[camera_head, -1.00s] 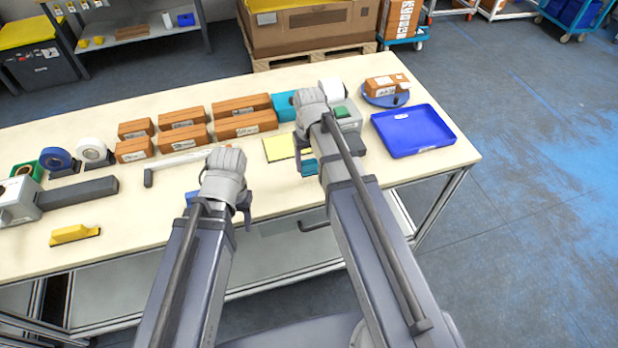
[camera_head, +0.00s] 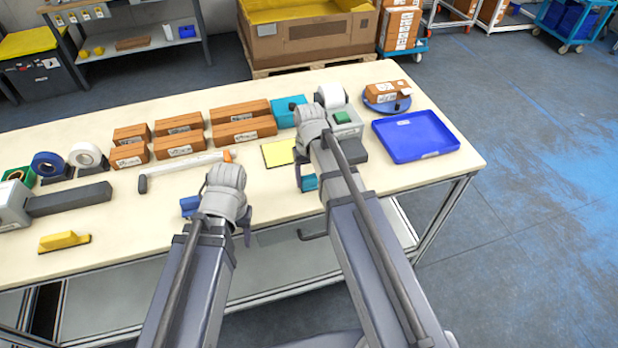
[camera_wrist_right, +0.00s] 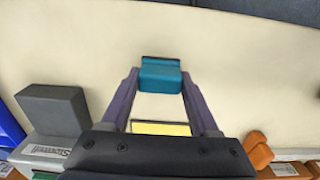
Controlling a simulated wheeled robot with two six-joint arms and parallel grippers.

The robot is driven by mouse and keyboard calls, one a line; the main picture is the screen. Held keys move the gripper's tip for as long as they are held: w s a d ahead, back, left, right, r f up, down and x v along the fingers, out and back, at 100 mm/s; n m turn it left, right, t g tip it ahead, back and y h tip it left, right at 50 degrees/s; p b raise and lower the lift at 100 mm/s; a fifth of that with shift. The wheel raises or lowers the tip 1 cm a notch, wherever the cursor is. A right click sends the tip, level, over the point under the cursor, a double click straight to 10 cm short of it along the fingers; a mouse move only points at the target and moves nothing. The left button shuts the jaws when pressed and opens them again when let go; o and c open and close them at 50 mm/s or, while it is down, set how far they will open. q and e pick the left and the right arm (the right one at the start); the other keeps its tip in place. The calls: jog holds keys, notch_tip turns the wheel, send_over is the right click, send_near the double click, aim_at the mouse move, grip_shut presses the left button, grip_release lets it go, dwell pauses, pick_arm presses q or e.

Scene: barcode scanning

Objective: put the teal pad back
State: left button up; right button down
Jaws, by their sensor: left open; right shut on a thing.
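The teal pad (camera_wrist_right: 160,68) is a small block held between the fingers of my right gripper (camera_wrist_right: 160,82), which is shut on it. In the head view the pad (camera_head: 309,182) shows below my right wrist, in front of the yellow pad (camera_head: 278,154); its height above the table is hard to judge. The yellow pad also shows between my right fingers in the wrist view (camera_wrist_right: 160,128). My left gripper (camera_head: 218,214) is open near the table's front edge, largely hidden by its own wrist. A blue piece (camera_head: 189,205) shows beside it; I cannot tell whether they touch.
Brown boxes (camera_head: 240,132) stand in two rows behind. A teal box (camera_head: 289,110), a grey device with a green top (camera_head: 343,121) and a blue tray (camera_head: 416,136) are at the right. A white bar (camera_head: 185,165) lies left of the yellow pad. The front centre table is mostly bare.

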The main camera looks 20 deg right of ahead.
aim_at(309, 177)
jog(key=shift+c, duration=0.7)
grip_release()
jog(key=shift+r, duration=0.15)
notch_tip(309, 177, up, 12)
jog(key=p, duration=1.3)
jog(key=s+a+n+h, duration=0.1)
jog(key=s+a+n, duration=0.2)
jog(key=s+a, duration=0.7)
jog(key=s, duration=0.4)
jog(key=shift+s+a, duration=0.15)
jog(key=shift+a, duration=0.1)
notch_tip(309, 177, down, 4)
jog(key=b, duration=0.5)
